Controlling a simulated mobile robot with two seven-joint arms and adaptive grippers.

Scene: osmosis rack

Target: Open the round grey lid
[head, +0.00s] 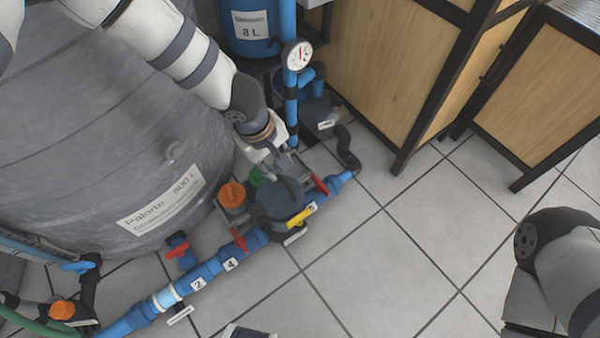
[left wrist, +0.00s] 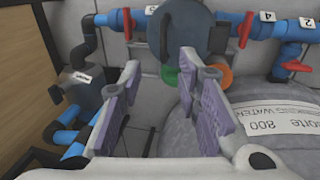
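The round grey lid (head: 284,203) sits on top of a dark pump-like housing on the blue pipe line, in the middle of the head view. It also shows in the left wrist view as a dark round shape (left wrist: 187,32) at the top, partly cut off by the frame edge. My left gripper (head: 280,152) is just behind the lid in the head view. Its two pale fingers stand apart with nothing between them in the left wrist view (left wrist: 163,88). Whether a finger touches the lid cannot be told.
Red valve handles (head: 319,184) (head: 240,239) flank the lid, with a yellow tag (head: 301,216) in front. An orange cap (head: 232,195) and a green cap (head: 255,176) are close by. A large grey tank (head: 90,130) stands left. A pressure gauge (head: 297,55) rises behind. Tiled floor (head: 400,260) is clear.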

